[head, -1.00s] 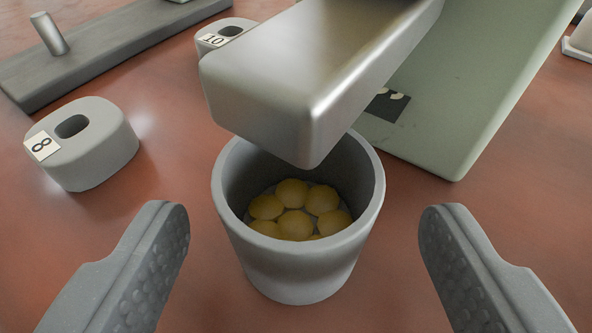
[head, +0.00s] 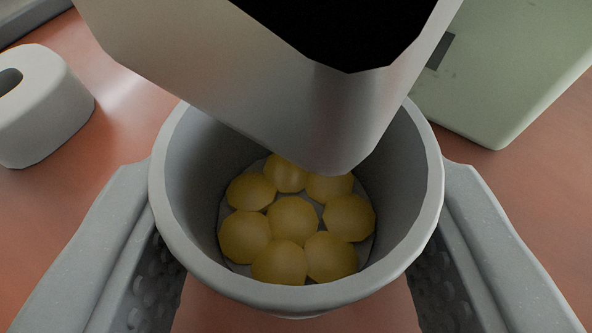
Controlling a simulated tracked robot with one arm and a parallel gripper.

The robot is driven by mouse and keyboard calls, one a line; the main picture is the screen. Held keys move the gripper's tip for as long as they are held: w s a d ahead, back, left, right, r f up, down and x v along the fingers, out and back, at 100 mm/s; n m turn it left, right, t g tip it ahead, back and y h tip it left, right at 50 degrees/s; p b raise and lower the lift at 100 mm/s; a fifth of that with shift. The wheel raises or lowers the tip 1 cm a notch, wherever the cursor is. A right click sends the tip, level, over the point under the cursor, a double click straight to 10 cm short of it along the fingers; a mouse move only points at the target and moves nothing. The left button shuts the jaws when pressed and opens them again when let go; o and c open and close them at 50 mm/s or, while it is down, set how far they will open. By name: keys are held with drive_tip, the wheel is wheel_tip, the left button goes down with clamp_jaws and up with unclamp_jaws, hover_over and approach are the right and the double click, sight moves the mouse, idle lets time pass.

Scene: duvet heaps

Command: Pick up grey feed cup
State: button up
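The grey feed cup (head: 290,291) stands upright in the middle of the head view, with a round open top. Several yellow balls (head: 292,219) lie on its floor. My gripper (head: 298,230) is open, with one finger on each side of the cup. Both fingers sit just below the rim and close against the wall. The rim hides part of each finger, so I cannot tell whether the pads touch. A metal block (head: 240,85) hangs over the back of the cup and hides its rear rim.
A grey block with an oval hole (head: 48,115) stands at the left. A pale green panel or box (head: 500,75) stands at the upper right. The reddish tabletop (head: 545,200) is bare right of the cup.

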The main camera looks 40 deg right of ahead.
drive_tip(key=shift+r+p, duration=0.3)
drive_tip(key=shift+r, duration=0.25)
drive_tip(key=shift+s+a+r, duration=0.25)
drive_tip(key=shift+s+r, duration=0.05)
drive_tip(key=s+a+b, duration=0.4)
drive_tip(key=s+a, duration=0.6)
drive_tip(key=s, duration=0.3)
drive_tip(key=shift+s+f+b, duration=0.15)
drive_tip(key=shift+s+b, duration=0.25)
drive_tip(key=shift+a, duration=0.1)
